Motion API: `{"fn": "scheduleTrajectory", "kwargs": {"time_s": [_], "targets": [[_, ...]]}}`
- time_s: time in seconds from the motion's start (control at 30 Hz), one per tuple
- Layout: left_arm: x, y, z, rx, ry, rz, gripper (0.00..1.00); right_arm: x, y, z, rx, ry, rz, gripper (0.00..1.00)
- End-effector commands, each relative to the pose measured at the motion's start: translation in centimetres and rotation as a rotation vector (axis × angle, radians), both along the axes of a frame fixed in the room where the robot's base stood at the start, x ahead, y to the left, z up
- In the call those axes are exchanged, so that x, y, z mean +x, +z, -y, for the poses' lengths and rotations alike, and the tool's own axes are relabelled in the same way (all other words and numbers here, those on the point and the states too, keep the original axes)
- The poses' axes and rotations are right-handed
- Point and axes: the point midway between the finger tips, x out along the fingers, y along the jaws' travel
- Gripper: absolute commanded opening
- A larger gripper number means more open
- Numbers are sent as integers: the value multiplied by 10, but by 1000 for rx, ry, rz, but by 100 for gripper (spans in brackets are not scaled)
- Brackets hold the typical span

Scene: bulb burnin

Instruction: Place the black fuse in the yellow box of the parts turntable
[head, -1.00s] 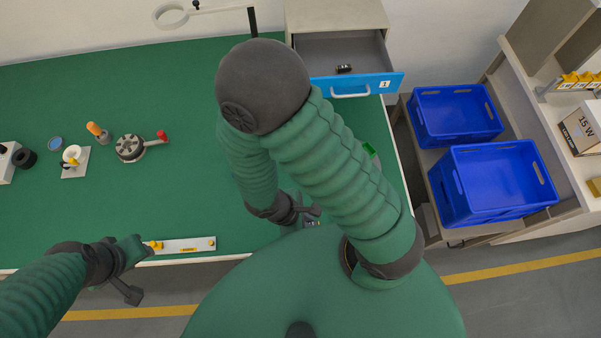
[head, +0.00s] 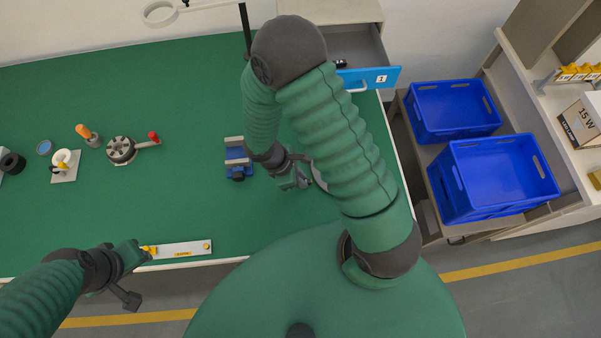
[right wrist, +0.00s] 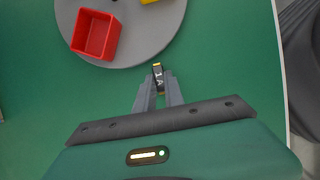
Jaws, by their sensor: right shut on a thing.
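My right gripper (right wrist: 158,90) is shut on the black fuse (right wrist: 158,77), a small dark piece with yellow ends, held at the fingertips. In the right wrist view the grey parts turntable (right wrist: 140,45) lies just ahead of the fuse. A red box (right wrist: 96,33) stands on it, and only a sliver of the yellow box (right wrist: 148,1) shows at the top edge. In the head view my right gripper (head: 302,181) is beside the turntable (head: 319,176), which my arm mostly hides. My left gripper (head: 146,250) is by a pale strip (head: 180,249); its jaws are unclear.
A blue vise (head: 238,160) stands left of my right gripper. An open drawer (head: 368,78) with a dark item inside is at the back. Two blue crates (head: 492,178) stand to the right. A round dark fixture (head: 121,150) is on the green table, whose middle is clear.

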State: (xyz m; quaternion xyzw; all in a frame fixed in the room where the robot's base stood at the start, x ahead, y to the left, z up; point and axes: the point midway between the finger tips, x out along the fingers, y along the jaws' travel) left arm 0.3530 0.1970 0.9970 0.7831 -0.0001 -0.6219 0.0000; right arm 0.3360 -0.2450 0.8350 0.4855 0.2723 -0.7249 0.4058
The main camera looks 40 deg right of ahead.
Motion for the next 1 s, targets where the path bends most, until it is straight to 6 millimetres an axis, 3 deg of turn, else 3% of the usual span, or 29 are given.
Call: {"fn": "scheduleTrajectory", "kwargs": {"time_s": [0.17, 0.2, 0.33, 0.7, 0.77, 1.0], "targets": [[0, -2, 0, 0, 0, 0, 36, 0, -2, 0, 0, 0, 1, 0], [0, -1, 0, 0, 0, 0, 36, 0, -1, 0, 0, 0, 1, 17], [0, -1, 0, 0, 0, 0, 36, 0, -1, 0, 0, 0, 0, 34], [0, 2, 0, 0, 0, 0, 36, 2, 5, -2, 1, 1, 3, 35], [0, 3, 0, 0, 0, 0, 36, 3, 13, -4, 0, 0, 4, 35], [0, 13, 0, 0, 0, 0, 36, 16, 70, -24, 0, 0, 7, 35]]}}
